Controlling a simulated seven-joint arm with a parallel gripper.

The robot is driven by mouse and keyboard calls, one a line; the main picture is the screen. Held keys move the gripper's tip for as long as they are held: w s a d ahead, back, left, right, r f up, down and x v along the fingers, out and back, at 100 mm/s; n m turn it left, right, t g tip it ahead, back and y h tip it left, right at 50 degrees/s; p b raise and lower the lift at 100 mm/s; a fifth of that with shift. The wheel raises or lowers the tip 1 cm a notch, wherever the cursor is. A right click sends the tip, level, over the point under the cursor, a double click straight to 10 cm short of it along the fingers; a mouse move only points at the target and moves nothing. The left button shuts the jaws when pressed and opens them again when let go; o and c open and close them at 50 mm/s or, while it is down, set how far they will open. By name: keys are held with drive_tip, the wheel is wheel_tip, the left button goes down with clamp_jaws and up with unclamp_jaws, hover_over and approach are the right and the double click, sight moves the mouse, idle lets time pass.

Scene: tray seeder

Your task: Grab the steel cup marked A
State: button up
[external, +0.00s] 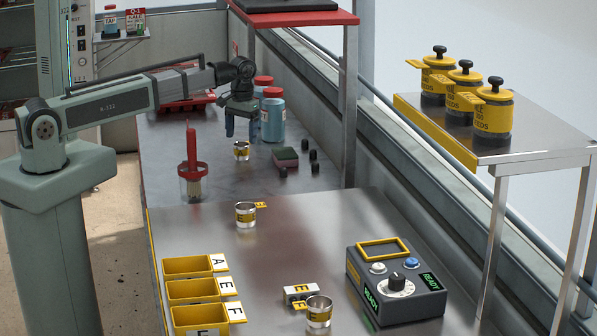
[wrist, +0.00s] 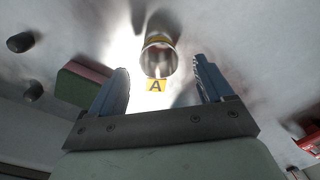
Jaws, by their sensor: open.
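The steel cup marked A (wrist: 160,57) stands on the metal table, with its yellow A tag showing in the wrist view. In the external view, a small steel cup (external: 241,152) stands just below my gripper (external: 240,128); its letter is too small to read there. In the wrist view my gripper (wrist: 161,68) is open and empty. The A cup lies ahead of it, in line with the gap between the fingers. The fingers do not appear to touch the cup.
Two other steel cups (external: 245,215) (external: 319,312) stand nearer the front. Blue bottles (external: 272,120), a sponge (external: 285,155) and dark pegs (external: 313,168) are right of my gripper. A red-handled brush holder (external: 192,170) stands left. Yellow bins (external: 195,265) and a control box (external: 395,283) are in front.

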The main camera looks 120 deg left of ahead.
sight(240, 148)
drive_tip(key=shift+d+f, duration=0.2)
drive_tip(key=shift+f, duration=1.1)
drive_tip(key=shift+d+f, duration=0.15)
drive_tip(key=shift+f, duration=1.15)
drive_tip(key=c, duration=1.1)
drive_tip(key=shift+o, duration=0.2)
